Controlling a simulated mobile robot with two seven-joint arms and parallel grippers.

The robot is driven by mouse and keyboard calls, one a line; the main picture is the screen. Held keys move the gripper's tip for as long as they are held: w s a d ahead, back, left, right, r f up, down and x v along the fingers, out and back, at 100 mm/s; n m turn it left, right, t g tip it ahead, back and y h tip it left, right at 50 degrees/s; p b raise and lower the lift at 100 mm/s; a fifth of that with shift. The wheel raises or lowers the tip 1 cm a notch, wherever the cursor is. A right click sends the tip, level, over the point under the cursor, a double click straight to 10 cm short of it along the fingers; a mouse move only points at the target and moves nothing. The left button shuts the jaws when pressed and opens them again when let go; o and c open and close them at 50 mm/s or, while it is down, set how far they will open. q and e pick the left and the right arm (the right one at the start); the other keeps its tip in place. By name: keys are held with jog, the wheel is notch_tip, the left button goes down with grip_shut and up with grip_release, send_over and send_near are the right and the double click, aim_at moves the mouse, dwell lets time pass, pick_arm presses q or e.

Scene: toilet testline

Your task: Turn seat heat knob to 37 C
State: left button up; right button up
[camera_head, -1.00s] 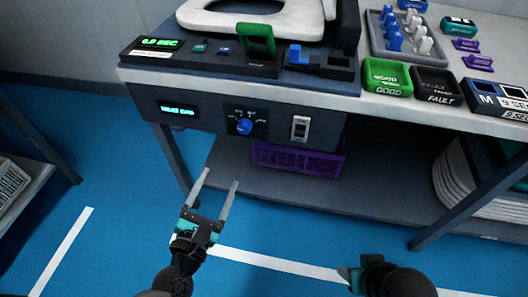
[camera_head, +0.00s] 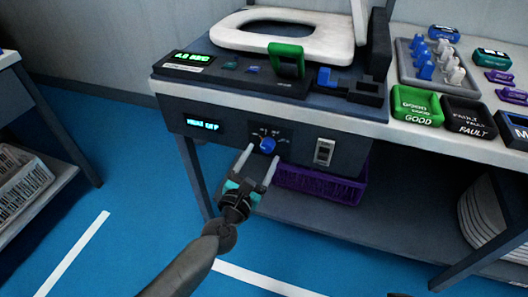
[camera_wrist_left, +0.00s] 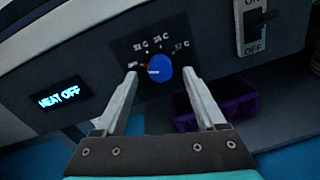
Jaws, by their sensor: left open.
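The blue seat heat knob (camera_head: 267,145) sits on a black dial plate on the front panel under the bench top. In the left wrist view the knob (camera_wrist_left: 159,69) lies between the tips of my open left gripper (camera_wrist_left: 160,76), with a gap on each side. Its red mark points left, toward the OFF label; the 37 C label (camera_wrist_left: 181,46) is at upper right. The display (camera_wrist_left: 60,100) reads HEAT OFF. In the head view my left gripper (camera_head: 261,155) is just below and in front of the knob.
A purple basket (camera_head: 320,187) sits on the lower shelf, below right. A toilet seat (camera_head: 290,35) and green GOOD and black FAULT trays (camera_head: 468,117) are on top. Blue floor in front is clear.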

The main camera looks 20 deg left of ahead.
aim_at(268, 146)
pick_arm(q)
jog(key=shift+w+d, duration=0.1)
jog(key=shift+w, duration=1.15)
grip_shut()
